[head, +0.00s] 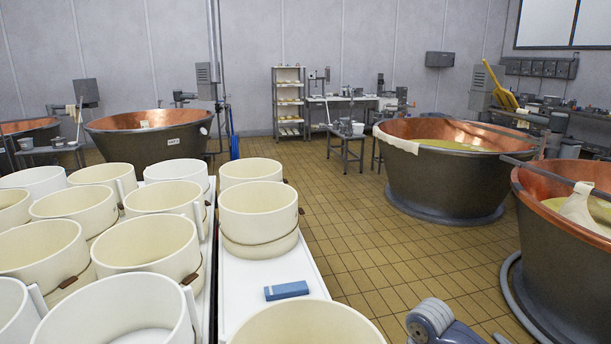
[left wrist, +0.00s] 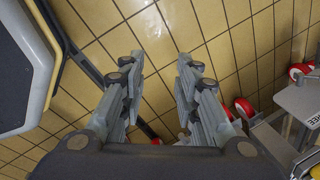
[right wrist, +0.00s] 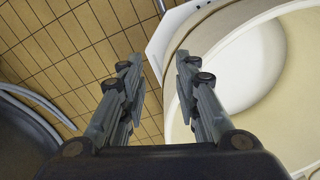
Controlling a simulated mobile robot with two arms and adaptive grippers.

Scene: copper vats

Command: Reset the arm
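My left gripper (left wrist: 160,75) is open and empty in the left wrist view, with tiled floor showing between its fingers. My right gripper (right wrist: 158,80) is open and empty in the right wrist view. Floor shows between its fingers, and a cream round mould (right wrist: 235,75) lies beyond its right finger; I cannot tell whether they touch. In the head view, part of my arm (head: 435,322) shows at the bottom right.
Cream moulds (head: 258,212) crowd white tables (head: 235,290) at the left. A blue block (head: 286,291) lies on the nearer table. Copper vats (head: 440,185) stand at the right, with a hose (head: 520,305) beside the nearest. Tiled floor (head: 350,240) between is clear. Red-wheeled casters (left wrist: 245,108) show below my left gripper.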

